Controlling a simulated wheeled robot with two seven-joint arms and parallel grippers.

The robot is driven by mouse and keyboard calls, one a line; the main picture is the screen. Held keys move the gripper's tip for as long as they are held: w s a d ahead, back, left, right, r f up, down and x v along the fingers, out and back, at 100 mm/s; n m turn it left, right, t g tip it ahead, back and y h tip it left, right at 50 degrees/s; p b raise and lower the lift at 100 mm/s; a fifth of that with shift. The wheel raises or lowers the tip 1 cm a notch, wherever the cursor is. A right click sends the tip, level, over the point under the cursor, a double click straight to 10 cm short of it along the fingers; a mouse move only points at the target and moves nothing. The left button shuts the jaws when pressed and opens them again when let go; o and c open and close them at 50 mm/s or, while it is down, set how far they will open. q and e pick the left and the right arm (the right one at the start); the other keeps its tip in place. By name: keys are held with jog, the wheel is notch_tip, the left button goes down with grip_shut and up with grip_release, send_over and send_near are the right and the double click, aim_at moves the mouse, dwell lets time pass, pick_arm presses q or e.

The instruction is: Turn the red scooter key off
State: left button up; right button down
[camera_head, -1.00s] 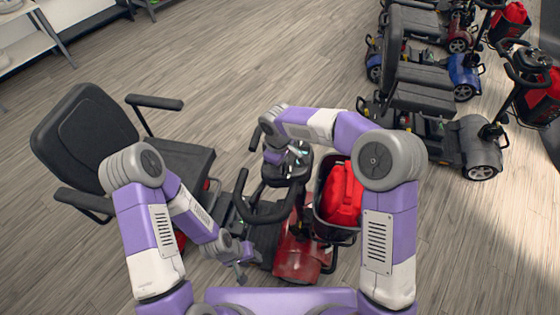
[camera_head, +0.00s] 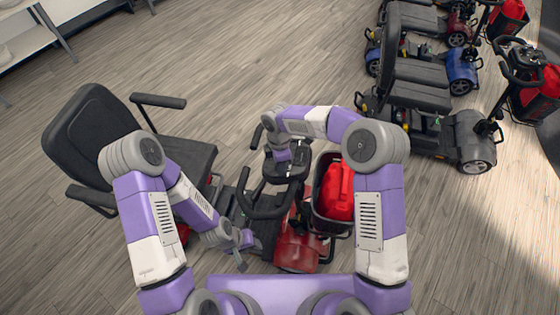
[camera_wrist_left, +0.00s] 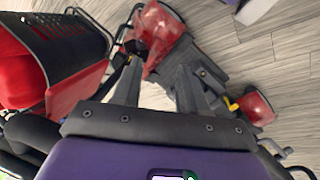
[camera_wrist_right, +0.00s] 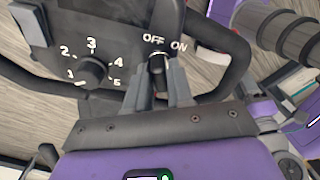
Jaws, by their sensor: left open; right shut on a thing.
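The red scooter (camera_head: 296,250) stands in front of me, with its black seat (camera_head: 90,125) to the left and its handlebar console (camera_head: 288,168) near the middle. In the right wrist view, the console carries a key switch (camera_wrist_right: 157,58) below the labels OFF and ON. My right gripper (camera_wrist_right: 160,72) is shut on the key at this switch; the key itself is mostly hidden between the fingers. The switch position cannot be read clearly. My left gripper (camera_head: 240,262) is open and empty, low beside the scooter's body. The left wrist view shows its spread fingers (camera_wrist_left: 155,85) over the red bodywork.
A speed dial (camera_wrist_right: 93,72) with numbers sits left of the key switch. A black basket (camera_head: 322,222) holding a red bag (camera_head: 338,190) is on the scooter's front. Other scooters (camera_head: 440,120) stand at the upper right. A white shelf (camera_head: 30,40) is at the upper left.

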jog(key=shift+n, duration=0.4)
jog(key=c, duration=1.1)
grip_release()
jog(key=shift+r, duration=0.1)
jog(key=r, duration=0.7)
jog(key=shift+w+a+r+p, duration=0.15)
jog(key=shift+w+r+p, duration=0.1)
jog(key=shift+w+p, duration=0.1)
